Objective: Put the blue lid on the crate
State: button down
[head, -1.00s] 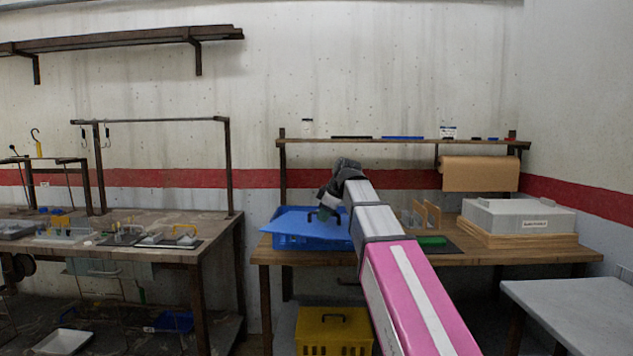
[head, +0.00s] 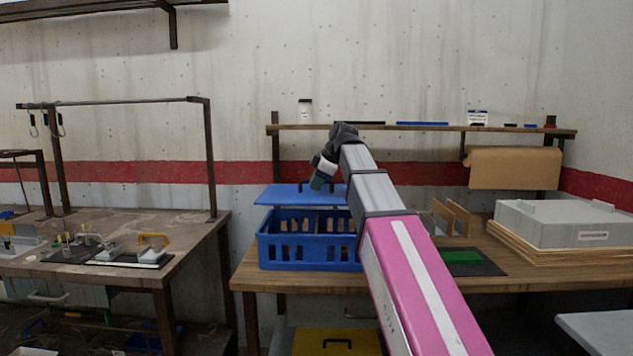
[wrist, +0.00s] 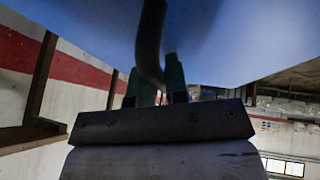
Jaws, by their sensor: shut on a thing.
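The blue lid (head: 290,195) is a flat sheet with a dark handle, held roughly level above the far part of the blue crate (head: 310,266). A gap shows between the lid and the crate's rim, and I see into the open crate beneath it. My gripper (head: 320,182) is at the lid's top, shut on its handle. In the wrist view, the gripper's green fingertips (wrist: 160,80) close on the dark handle (wrist: 150,45), and the blue lid (wrist: 235,40) fills the upper part. The crate stands on the wooden bench; my arm hides its right end.
A shelf rail (head: 420,128) with small items runs above the bench. Right of the crate are wooden dividers (head: 458,220), a green pad (head: 462,257) and a grey box (head: 560,222).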

jog(key=shift+f, duration=3.75)
jog(key=shift+f, duration=0.55)
jog(key=c, duration=1.1)
grip_release()
jog(key=shift+d, duration=0.1)
jog(key=shift+o, duration=0.2)
